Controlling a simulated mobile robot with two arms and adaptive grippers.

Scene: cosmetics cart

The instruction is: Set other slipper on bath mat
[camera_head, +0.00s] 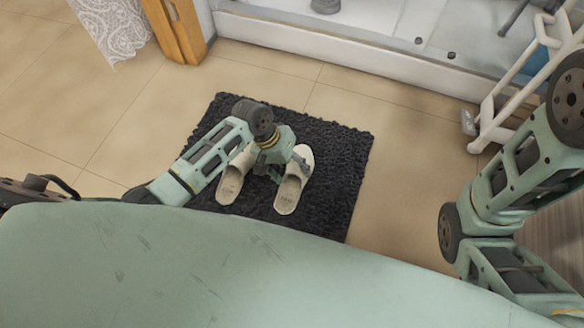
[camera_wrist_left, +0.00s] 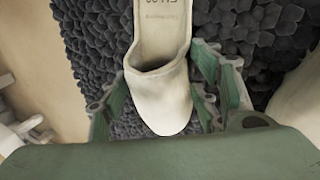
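Two cream slippers lie side by side on the dark shaggy bath mat (camera_head: 345,165), the left slipper (camera_head: 231,184) and the right slipper (camera_head: 288,194). My left gripper (camera_head: 291,168) is low over the toe part of the right slipper. In the left wrist view this slipper (camera_wrist_left: 162,85) lies between the fingers of the gripper (camera_wrist_left: 160,78), which stand on both sides of its toe with narrow gaps. The other slipper (camera_wrist_left: 294,108) shows partly at the right edge there. My right gripper is out of view; only its arm shows at right.
A white rack (camera_head: 497,112) stands at the right, near the raised white edge (camera_head: 340,52) at the back. A wooden post (camera_head: 178,30) and a patterned cloth (camera_head: 112,25) are at the upper left.

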